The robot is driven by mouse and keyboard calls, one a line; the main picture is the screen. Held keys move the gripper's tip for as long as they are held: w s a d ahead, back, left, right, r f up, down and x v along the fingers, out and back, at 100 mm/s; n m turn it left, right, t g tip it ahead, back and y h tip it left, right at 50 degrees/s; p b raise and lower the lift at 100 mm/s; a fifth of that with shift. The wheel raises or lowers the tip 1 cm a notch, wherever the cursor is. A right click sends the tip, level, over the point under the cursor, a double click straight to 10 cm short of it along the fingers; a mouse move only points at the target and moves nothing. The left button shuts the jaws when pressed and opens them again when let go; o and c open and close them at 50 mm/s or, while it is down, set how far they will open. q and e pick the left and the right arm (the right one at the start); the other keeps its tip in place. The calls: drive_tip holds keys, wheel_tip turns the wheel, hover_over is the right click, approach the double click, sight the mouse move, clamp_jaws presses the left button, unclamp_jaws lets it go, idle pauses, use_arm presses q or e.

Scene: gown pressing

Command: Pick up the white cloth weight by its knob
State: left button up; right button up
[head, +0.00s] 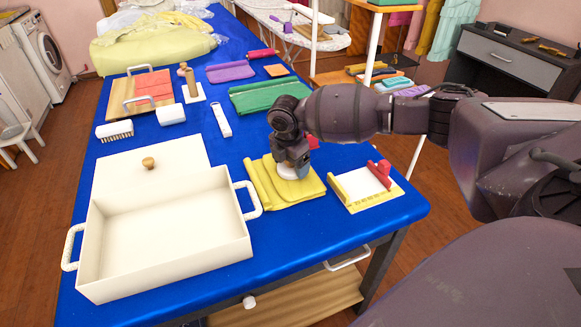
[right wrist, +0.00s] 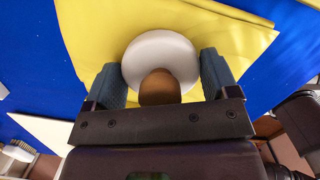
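The white cloth weight (right wrist: 160,52) is a round white disc with a brown knob (right wrist: 159,87). It rests on the folded yellow cloth (head: 305,188). In the head view only part of the weight (head: 289,173) shows beneath my right gripper (head: 291,160), and its knob is hidden there. In the right wrist view my right gripper (right wrist: 162,78) has its fingers apart, one on each side of the knob, with a gap on both sides. My left gripper is in neither view.
A large white open box (head: 170,236) with handles stands at the left front. A small yellow-edged tray with a red piece (head: 380,174) lies right of the cloth. A green cloth (head: 268,95) lies behind. Bare blue table (head: 350,226) shows at the front right.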

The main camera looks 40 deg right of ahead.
drive_tip(key=c, duration=0.6)
drive_tip(key=shift+r, duration=0.15)
drive_tip(key=shift+c, duration=0.2)
